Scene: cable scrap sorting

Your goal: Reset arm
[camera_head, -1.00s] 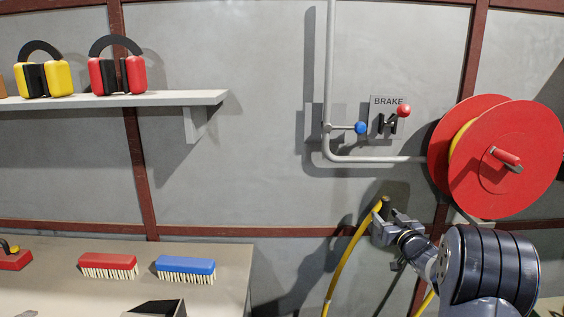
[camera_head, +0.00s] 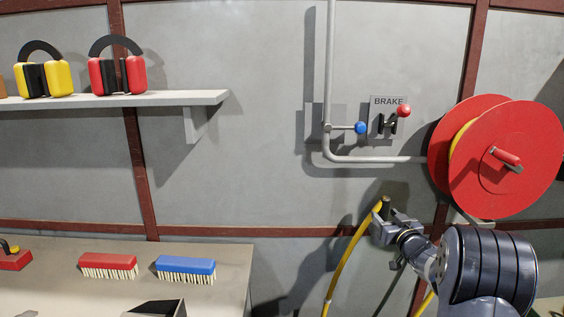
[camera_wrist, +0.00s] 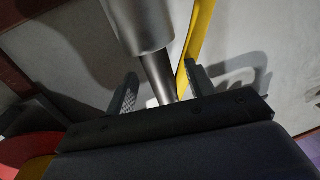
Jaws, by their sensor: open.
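My gripper (camera_head: 384,222) is in front of the wall, left of and below the red hose reel. In the wrist view its two fingers (camera_wrist: 160,92) stand apart, so it is open. A yellow hose (camera_head: 349,254) with a brownish end piece (camera_head: 385,203) runs right beside the gripper in the head view. In the wrist view a grey metal nozzle (camera_wrist: 150,55) shows between the fingers, with the yellow hose (camera_wrist: 198,35) beside it. I cannot tell whether the fingers touch the nozzle.
The red reel (camera_head: 515,150) is on the wall at right. A brake lever with a red knob (camera_head: 404,111) and a blue-knobbed valve (camera_head: 361,128) are above the gripper. A shelf (camera_head: 170,98) holds ear defenders. The bench (camera_head: 215,262) at lower left holds red and blue brushes.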

